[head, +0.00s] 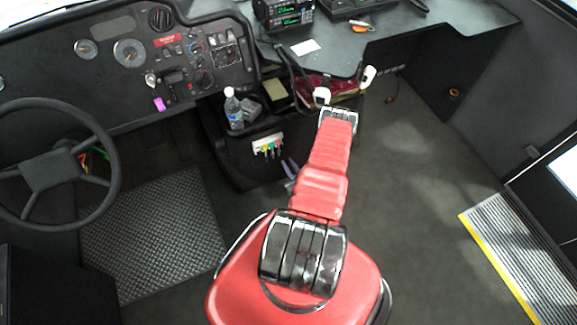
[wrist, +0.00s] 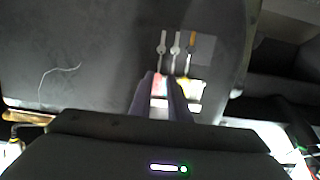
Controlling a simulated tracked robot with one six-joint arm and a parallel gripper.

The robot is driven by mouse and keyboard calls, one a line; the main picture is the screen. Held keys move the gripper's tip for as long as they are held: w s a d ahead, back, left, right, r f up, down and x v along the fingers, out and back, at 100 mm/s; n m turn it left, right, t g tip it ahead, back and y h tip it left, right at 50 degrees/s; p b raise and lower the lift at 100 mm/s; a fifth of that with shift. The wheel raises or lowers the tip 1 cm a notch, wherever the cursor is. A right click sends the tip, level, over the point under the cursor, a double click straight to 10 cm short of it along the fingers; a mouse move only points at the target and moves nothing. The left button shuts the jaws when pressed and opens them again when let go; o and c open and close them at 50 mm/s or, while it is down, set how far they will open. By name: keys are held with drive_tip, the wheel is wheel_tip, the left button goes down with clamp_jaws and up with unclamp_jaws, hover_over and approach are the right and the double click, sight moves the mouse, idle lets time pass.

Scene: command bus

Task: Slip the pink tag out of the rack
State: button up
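The pale rack (head: 267,139) with several small coloured tags is on the dark console's front. In the wrist view, the pink tag (wrist: 159,86) shows in the gap between the fingers of my gripper (wrist: 160,80). The fingers stand apart, one on each side of it; I cannot tell if they touch it. A yellow tag (wrist: 184,88) is just right of the right finger.
Keys (wrist: 175,43) hang in a row by the tags in the wrist view. A water bottle (head: 233,108) stands on the console above the rack. A purple-pink tag (head: 159,103) hangs from the dashboard. The steering wheel (head: 55,160) is at left. Floor to the right is clear.

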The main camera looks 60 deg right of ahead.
sight(279, 148)
drive_tip(key=shift+w+d, duration=0.1)
drive_tip(key=shift+w, duration=0.05)
drive_tip(key=shift+x, duration=4.35)
drive_tip(key=shift+f, duration=0.1)
drive_tip(key=shift+c, duration=0.2)
clamp_jaws()
